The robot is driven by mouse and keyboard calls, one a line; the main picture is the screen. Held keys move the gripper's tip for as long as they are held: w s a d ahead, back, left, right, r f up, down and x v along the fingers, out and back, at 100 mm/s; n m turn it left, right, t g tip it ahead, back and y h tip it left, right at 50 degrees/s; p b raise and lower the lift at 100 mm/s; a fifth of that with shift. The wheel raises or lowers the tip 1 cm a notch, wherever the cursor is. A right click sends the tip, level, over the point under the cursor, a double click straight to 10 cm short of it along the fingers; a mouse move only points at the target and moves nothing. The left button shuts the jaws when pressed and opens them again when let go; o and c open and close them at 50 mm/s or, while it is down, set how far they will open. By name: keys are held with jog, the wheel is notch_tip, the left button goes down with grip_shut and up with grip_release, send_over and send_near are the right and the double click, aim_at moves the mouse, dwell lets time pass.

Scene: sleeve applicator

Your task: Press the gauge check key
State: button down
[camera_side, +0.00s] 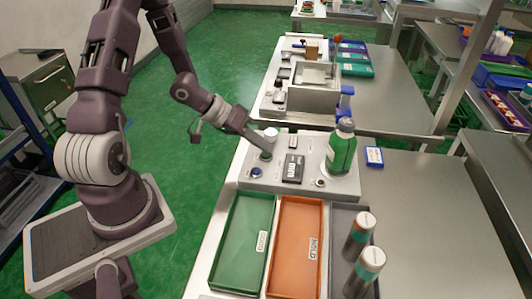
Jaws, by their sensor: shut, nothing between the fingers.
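The sleeve applicator is a grey panel (310,186) on the near bench. It carries a dark display block (293,168), a blue round button (256,172) at its left and a small round knob (320,183) at its front right. I cannot tell which control is the gauge check key; no label is readable. My gripper (264,147) is shut and empty, reaching in from the left over the panel's back left corner, close to a white-topped post (271,135). Whether its tips touch anything is unclear.
In front of the panel lie a green tray (240,240), an orange tray (297,240) labelled HOLD and a grey tray with two capped cylinders (359,235). A blue-and-white box (374,157) sits at the right. The bench right of it is bare.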

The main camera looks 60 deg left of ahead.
aim_at(262, 154)
jog(key=shift+f, duration=0.3)
dwell(0.5)
jog(key=shift+r, duration=0.85)
jog(key=shift+r, duration=2.5)
